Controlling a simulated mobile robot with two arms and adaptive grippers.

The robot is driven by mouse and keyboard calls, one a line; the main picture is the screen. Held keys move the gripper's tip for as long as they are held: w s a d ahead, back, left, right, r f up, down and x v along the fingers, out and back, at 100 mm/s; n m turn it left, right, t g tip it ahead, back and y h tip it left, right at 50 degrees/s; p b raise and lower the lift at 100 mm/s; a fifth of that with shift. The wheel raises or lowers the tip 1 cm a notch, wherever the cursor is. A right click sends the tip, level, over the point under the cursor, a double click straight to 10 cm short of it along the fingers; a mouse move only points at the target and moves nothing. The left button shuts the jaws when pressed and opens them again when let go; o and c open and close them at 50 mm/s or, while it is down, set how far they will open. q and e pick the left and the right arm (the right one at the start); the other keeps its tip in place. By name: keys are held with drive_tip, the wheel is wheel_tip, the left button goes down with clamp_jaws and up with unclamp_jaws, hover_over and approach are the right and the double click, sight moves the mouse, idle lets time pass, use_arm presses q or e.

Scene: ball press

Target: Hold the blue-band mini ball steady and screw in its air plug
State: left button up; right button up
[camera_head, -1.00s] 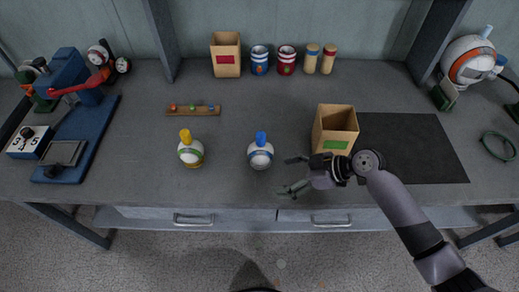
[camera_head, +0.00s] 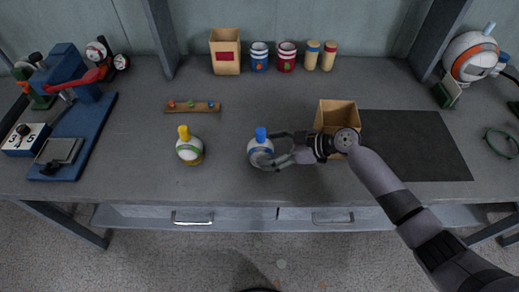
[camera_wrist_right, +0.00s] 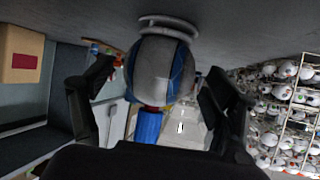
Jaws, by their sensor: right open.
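The blue-band mini ball (camera_head: 257,155) stands on the table in the head view, with a blue plug (camera_head: 261,134) on top. My right gripper (camera_head: 272,149) is open, with its fingers reaching to the ball's right side. In the right wrist view the ball (camera_wrist_right: 160,68) sits between the two open fingers (camera_wrist_right: 155,95), with its blue plug (camera_wrist_right: 148,125) toward the palm and a pale ring at its base. I cannot tell whether either finger touches it. My left gripper is not in view.
A green-band ball with a yellow plug (camera_head: 189,149) stands to the left. A small rack (camera_head: 192,107) lies behind. An open box (camera_head: 337,111) stands close behind my right gripper. A dark mat (camera_head: 415,145) lies right. A blue press (camera_head: 72,130) stands far left.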

drive_tip(key=shift+b+x, duration=0.55)
drive_tip(key=shift+x, duration=0.6)
drive_tip(key=shift+c, duration=0.6)
drive_tip(key=c, duration=0.5)
drive_tip(key=o, duration=0.9)
drive_tip(key=shift+c, duration=0.2)
drive_tip(key=c, duration=1)
drive_tip(key=shift+c, duration=0.2)
